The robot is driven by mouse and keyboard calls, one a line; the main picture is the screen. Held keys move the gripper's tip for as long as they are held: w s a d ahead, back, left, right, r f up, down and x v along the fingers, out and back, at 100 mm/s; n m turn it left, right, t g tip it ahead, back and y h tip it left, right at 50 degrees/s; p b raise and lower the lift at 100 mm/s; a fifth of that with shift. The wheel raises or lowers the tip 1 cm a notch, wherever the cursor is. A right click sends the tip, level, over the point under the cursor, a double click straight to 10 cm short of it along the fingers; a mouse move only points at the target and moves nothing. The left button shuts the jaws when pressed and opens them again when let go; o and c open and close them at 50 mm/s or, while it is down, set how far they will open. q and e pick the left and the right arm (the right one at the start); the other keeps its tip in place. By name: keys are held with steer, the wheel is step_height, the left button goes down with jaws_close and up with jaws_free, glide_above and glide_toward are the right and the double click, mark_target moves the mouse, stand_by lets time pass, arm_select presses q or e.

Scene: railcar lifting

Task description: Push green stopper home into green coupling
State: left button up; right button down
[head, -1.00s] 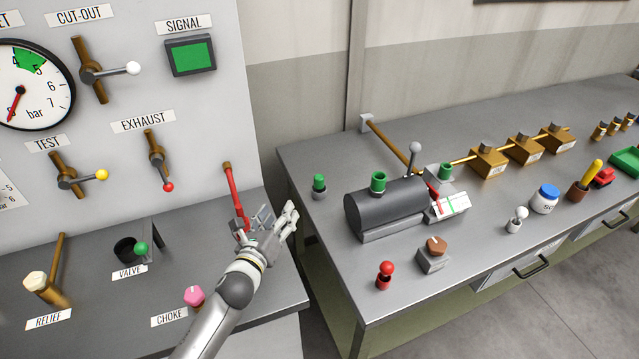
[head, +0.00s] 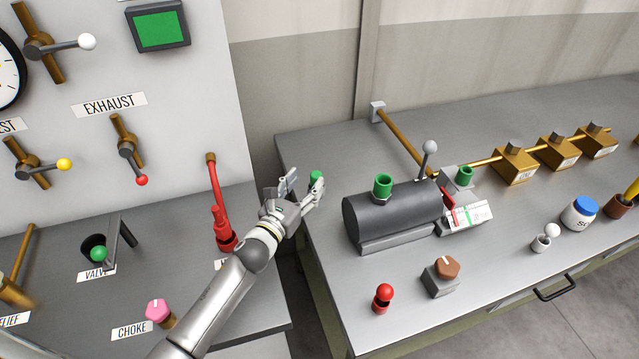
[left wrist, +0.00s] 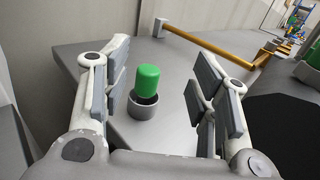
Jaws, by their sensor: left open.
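The green stopper (left wrist: 147,82) stands upright in a small grey cup (left wrist: 143,107) on the bench; its top also shows in the head view (head: 316,176). My left gripper (head: 301,184) is open, and in the left wrist view (left wrist: 158,95) the stopper stands between its fingers, farther out, with no contact seen. Green couplings show in the head view: one (head: 383,185) on top of the dark tank and a smaller one (head: 464,175) on the grey block behind it. I cannot tell which one the task means. My right gripper is not in view.
The dark tank (head: 390,219) stands right of my left gripper. A brass pipe (head: 403,137) runs behind it. A red-knobbed peg (head: 383,296) and a brown knob (head: 447,268) stand at the front. The control panel (head: 185,60) rises at left.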

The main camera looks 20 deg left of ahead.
mark_target(313, 180)
arm_select(q)
steer(key=f+b, duration=0.2)
steer(key=f, duration=0.2)
steer(key=shift+w+d+b, duration=0.1)
steer(key=shift+w+b, duration=0.25)
steer(key=shift+b, duration=0.05)
steer(key=shift+w+f+b, duration=0.2)
steer(key=shift+f+b, duration=0.15)
steer(key=shift+b, duration=0.15)
steer(key=shift+w, duration=0.35)
steer(key=w, duration=0.2)
steer(key=w+b, duration=0.1)
steer(key=w, duration=0.2)
steer(key=shift+w+d+r, duration=0.1)
steer(key=shift+d+r, duration=0.05)
steer(key=shift+r, duration=0.05)
steer(key=shift+w+d, duration=0.15)
steer(key=shift+w, duration=0.5)
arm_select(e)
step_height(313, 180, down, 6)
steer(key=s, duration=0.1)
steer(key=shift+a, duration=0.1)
arm_select(q)
steer(key=c, duration=1)
steer(key=shift+c, duration=0.8)
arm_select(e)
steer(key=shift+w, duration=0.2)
